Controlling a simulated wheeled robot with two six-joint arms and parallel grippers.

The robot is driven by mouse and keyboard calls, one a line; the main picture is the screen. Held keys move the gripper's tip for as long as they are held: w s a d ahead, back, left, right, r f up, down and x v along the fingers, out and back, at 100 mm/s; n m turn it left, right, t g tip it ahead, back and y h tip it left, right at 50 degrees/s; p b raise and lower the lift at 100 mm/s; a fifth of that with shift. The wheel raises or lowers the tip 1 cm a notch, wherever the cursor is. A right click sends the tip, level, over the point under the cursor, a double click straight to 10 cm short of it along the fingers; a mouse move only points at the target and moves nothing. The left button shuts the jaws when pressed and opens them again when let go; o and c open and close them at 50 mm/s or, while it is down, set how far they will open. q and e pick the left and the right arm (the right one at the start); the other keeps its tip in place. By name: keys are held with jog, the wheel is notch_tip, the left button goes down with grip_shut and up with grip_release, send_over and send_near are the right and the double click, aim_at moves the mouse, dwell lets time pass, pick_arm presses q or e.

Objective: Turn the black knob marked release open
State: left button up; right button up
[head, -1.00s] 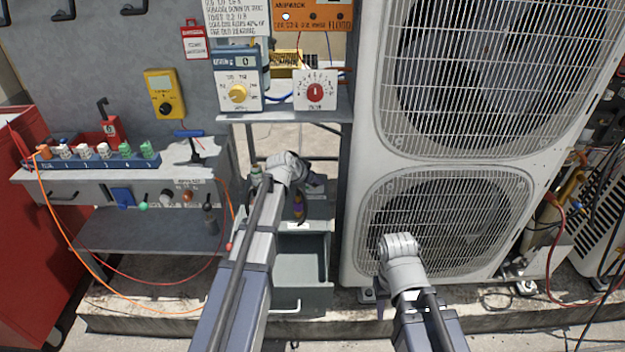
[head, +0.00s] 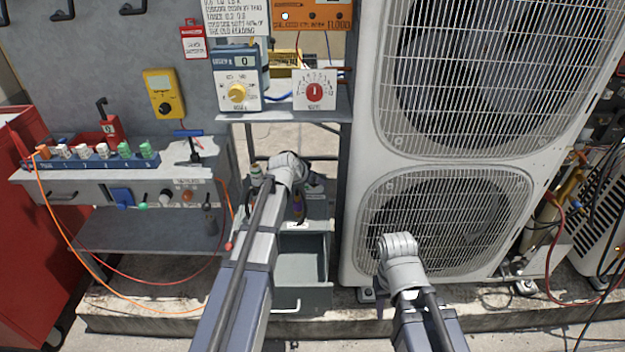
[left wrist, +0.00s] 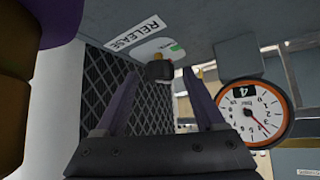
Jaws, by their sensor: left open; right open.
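The black knob (left wrist: 158,70) shows in the left wrist view, on a grey panel below a white RELEASE label (left wrist: 135,33) and beside a green-marked plate (left wrist: 172,50). My left gripper (left wrist: 160,77) is open. Its fingertips stand to either side of the knob, and I see a gap on both sides. How deep the knob sits between them I cannot tell. In the head view my left wrist hides the knob. My right gripper (head: 381,303) is mostly hidden by its wrist, low in front of the large condenser.
An orange-rimmed dial marked 4 (left wrist: 255,113) is right of my left gripper. In the head view, a shelf (head: 330,108) with two meters stands above my left wrist, and an open grey drawer (head: 302,265) is below. The condenser (head: 362,130) stands at right.

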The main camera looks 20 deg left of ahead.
pick_arm(q)
jog(key=p+v, duration=0.5)
jog(key=v, duration=0.2)
jog(key=shift+r, duration=0.15)
jog(key=shift+s+a+r, duration=0.1)
jog(key=shift+s+r, duration=0.05)
jog(key=shift+s, duration=0.15)
jog(key=shift+w+a, duration=0.2)
jog(key=shift+w, duration=0.05)
jog(key=shift+c, duration=1.3)
jog(key=m+h, duration=0.1)
jog(key=w+a+m+g+h, duration=0.1)
jog(key=shift+a+f+m, duration=0.3)
jog(key=shift+m, duration=0.1)
jog(key=shift+c, duration=0.2)
jog(key=shift+w+a+m+g+h+p, duration=0.2)
jog(key=shift+a+m+g+h+p, duration=0.15)
jog(key=shift+m, duration=0.25)
jog(key=shift+s+a+r+m+g+h, duration=0.15)
jog(key=shift+r+m+g+h, duration=0.15)
jog(key=shift+m+h, duration=0.6)
